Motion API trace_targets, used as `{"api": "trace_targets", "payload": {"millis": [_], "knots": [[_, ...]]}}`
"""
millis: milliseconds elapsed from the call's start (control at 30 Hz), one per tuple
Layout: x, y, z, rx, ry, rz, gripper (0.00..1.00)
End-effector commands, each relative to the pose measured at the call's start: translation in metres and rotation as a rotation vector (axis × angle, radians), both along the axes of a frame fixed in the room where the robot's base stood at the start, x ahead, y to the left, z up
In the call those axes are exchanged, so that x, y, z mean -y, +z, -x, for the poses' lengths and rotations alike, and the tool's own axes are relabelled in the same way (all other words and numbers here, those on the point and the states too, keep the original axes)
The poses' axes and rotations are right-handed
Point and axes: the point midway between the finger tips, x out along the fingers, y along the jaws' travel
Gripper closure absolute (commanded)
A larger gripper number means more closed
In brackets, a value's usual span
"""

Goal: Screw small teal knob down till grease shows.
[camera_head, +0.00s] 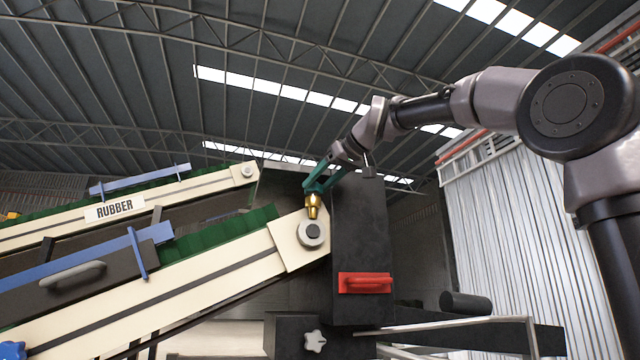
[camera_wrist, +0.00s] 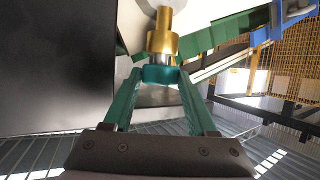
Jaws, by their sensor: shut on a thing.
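The small teal knob (camera_wrist: 158,75) sits on a brass grease cup (camera_wrist: 162,42) in the wrist view, with a short silvery neck between them. In the head view the brass cup (camera_head: 313,206) stands upright by the roller end of the cream conveyor arm. My gripper (camera_head: 312,186) comes in from the upper right, with its teal fingers tilted down onto the top of the cup. The fingers are shut on the knob, one on each side. In the head view the fingers make the knob hard to pick out. I see no grease around the cup.
A tall dark box (camera_head: 362,235) with a red handle (camera_head: 366,283) stands close right of the cup. The green conveyor belt (camera_head: 220,232) slopes down to the left. A second conveyor with a RUBBER label (camera_head: 114,209) lies behind. Open air surrounds my arm above.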

Motion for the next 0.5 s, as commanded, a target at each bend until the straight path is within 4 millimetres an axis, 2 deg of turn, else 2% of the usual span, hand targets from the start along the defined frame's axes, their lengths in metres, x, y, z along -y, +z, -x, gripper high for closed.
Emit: {"api": "trace_targets", "payload": {"millis": [500], "knots": [[-0.011, 0.000, 0.005, 0.001, -0.412, 0.001, 0.98]]}}
